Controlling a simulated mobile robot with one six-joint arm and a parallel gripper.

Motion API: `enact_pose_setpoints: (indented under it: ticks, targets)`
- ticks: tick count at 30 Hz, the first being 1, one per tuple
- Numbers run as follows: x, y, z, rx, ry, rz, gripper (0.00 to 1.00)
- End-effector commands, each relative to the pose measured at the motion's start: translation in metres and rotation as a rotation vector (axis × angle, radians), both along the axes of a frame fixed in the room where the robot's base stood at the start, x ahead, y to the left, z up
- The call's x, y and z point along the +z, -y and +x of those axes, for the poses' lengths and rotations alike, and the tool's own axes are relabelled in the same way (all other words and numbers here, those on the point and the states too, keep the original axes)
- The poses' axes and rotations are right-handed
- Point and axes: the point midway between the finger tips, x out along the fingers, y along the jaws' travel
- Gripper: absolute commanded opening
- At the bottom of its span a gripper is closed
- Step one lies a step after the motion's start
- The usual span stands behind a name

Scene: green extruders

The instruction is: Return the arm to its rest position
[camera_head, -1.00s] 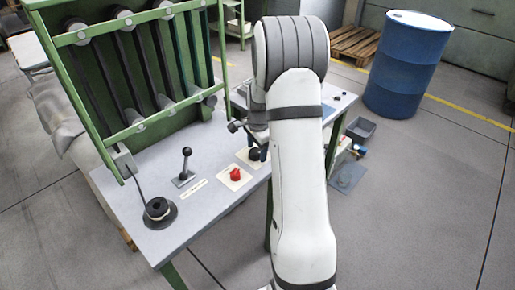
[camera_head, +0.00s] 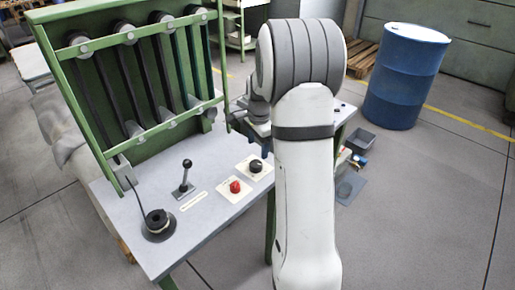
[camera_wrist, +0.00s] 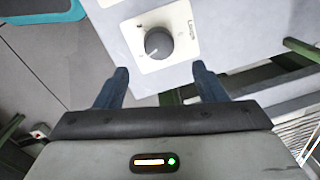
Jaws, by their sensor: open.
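My arm (camera_head: 305,190) stands upright in front of the table in the head view, bent at the top. My gripper (camera_wrist: 158,80) is open and empty in the wrist view, its two blue fingers apart. A black knob (camera_wrist: 158,43) on a white plate shows beyond and between the fingertips, not gripped. The same black knob (camera_head: 256,166) is in full view in the head view, beside a red knob (camera_head: 235,187). In the head view the gripper's fingers are mostly hidden behind my arm.
The grey table (camera_head: 215,222) carries a lever (camera_head: 185,178), a black round base (camera_head: 158,226) and a green frame (camera_head: 100,145) with dark bars. A blue drum (camera_head: 405,78) and a grey bin (camera_head: 361,140) stand on the floor to the right. Floor at the right front is clear.

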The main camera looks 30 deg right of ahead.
Motion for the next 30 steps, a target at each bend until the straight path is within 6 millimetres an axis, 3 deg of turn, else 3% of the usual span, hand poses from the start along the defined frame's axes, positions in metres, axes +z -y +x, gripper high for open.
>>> enact_pose_setpoints:
  ticks: [12, 17, 24, 30]
  targets:
    - [0.001, -0.001, -0.001, 0.006, 0.001, 0.0, 0.64]
    - [0.026, -0.021, -0.016, 0.121, 0.017, -0.015, 0.64]
    - [0.089, -0.083, -0.084, 0.547, 0.058, -0.071, 0.64]
    - [0.121, -0.126, -0.154, 0.925, 0.09, -0.128, 0.64]
